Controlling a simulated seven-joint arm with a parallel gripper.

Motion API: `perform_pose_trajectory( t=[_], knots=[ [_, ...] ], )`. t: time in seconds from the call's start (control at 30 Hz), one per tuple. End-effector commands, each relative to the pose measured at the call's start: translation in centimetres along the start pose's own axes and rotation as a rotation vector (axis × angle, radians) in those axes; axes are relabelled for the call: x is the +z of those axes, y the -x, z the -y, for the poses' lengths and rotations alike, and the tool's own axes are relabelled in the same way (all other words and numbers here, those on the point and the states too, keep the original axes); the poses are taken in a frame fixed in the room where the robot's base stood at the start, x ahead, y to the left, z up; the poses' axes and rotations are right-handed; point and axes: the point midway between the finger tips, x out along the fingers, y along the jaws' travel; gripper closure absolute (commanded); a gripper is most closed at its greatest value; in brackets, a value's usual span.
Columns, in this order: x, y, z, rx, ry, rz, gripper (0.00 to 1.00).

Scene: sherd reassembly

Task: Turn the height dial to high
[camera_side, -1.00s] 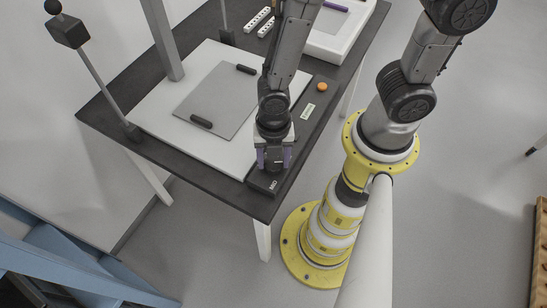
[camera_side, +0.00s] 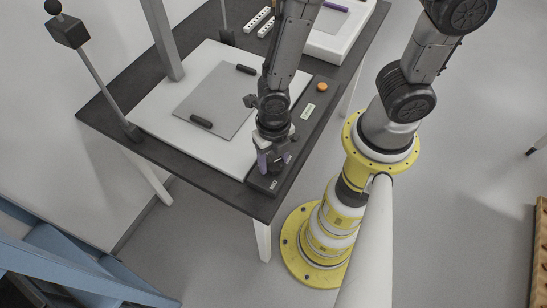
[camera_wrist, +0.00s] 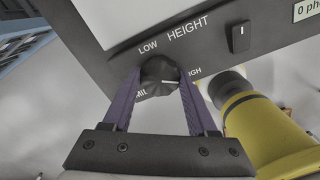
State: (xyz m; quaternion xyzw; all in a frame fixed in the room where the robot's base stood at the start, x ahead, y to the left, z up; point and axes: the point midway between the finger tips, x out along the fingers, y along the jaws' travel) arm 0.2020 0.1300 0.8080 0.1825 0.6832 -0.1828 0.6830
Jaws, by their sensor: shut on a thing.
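The height dial (camera_wrist: 158,72) is a round black knob on a dark control strip, under the word HEIGHT in the wrist view. LOW shows above it, a partly hidden MID lies at its lower left, and a partly covered HIGH is at its right. A white mark on the knob points right, roughly toward the HIGH side. My gripper (camera_wrist: 161,77) is shut on the dial, one purple finger on each side. In the side view my gripper (camera_side: 273,164) is at the near end of the control strip (camera_side: 312,117), turned at an angle to it.
A white board with a grey plate (camera_side: 215,100) and two black handles lies left of the strip. An orange button (camera_side: 322,87) and small display (camera_side: 307,111) are farther up the strip. A black switch (camera_wrist: 239,37) is near the dial. A post stands at the table's left.

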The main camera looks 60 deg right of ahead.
Motion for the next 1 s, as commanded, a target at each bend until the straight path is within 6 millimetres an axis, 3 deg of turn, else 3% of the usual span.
perform_pose_trajectory(
  t=[0.3,0.33,0.47,0.8,1.0],
  knots=[
    [0.1,0.1,-0.1,0.003,0.000,0.001,0.97],
    [0.1,0.1,-0.1,0.003,0.000,0.002,0.36],
    [0.0,0.1,-0.1,0.002,-0.001,0.001,0.13],
    [0.0,0.2,-0.1,0.002,-0.001,0.001,0.11],
    [0.1,2.6,-0.2,0.008,-0.001,0.004,0.11]
  ],
)
